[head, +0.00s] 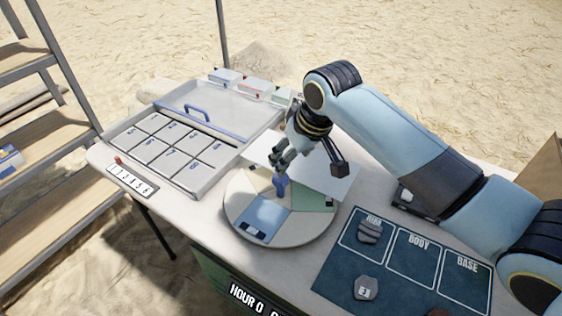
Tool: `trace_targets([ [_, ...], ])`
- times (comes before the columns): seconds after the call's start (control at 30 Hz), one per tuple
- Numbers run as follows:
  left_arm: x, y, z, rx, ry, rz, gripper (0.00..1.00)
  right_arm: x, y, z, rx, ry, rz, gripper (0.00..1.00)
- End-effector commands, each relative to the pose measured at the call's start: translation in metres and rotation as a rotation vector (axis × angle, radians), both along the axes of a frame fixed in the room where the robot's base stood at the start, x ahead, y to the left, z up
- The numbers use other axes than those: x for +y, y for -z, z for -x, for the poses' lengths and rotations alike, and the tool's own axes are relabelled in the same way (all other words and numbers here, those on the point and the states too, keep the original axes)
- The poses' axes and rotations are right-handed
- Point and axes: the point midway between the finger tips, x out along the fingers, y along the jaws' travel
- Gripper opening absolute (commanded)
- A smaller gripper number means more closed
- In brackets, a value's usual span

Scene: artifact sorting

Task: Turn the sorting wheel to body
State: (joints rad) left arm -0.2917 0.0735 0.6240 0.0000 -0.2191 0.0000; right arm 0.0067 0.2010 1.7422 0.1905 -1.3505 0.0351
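The sorting wheel (237,222) is a pale round disc on the table. A blue sector (262,222) faces the front and a green sector (308,200) lies to its right. A small blue knob (281,185) stands near its centre. A white panel (341,183) covers the back part of the wheel. My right gripper (281,164) points down just above the knob. The sector labels are too small to read. My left gripper is out of view.
A dark mat (335,271) marked RIM, BODY and BASE lies at the front right, with grey sherds (369,232) on RIM and a tagged piece (366,288) below. A compartment tray (207,180) with a blue-handled lid (190,102) fills the left. Shelves (30,205) stand further left.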

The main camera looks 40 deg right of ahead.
Motion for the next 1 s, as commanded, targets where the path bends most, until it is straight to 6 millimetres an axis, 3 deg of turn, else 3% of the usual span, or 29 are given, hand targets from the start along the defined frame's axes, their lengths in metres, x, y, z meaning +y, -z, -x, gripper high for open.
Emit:
trace_targets([
  [0.17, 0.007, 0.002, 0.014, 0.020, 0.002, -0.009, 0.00, 0.000, 0.016, -0.006, 0.003, 0.001, -0.001, 0.61],
  [0.3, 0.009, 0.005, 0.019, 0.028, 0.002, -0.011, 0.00, 0.001, 0.042, -0.017, 0.003, 0.001, -0.003, 0.61],
  [0.6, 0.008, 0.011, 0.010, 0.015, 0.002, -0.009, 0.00, 0.000, 0.089, -0.036, 0.002, 0.001, 0.000, 0.61],
  [1.0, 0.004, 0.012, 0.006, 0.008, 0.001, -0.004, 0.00, 0.000, 0.099, -0.041, 0.000, -0.001, 0.000, 0.61],
])
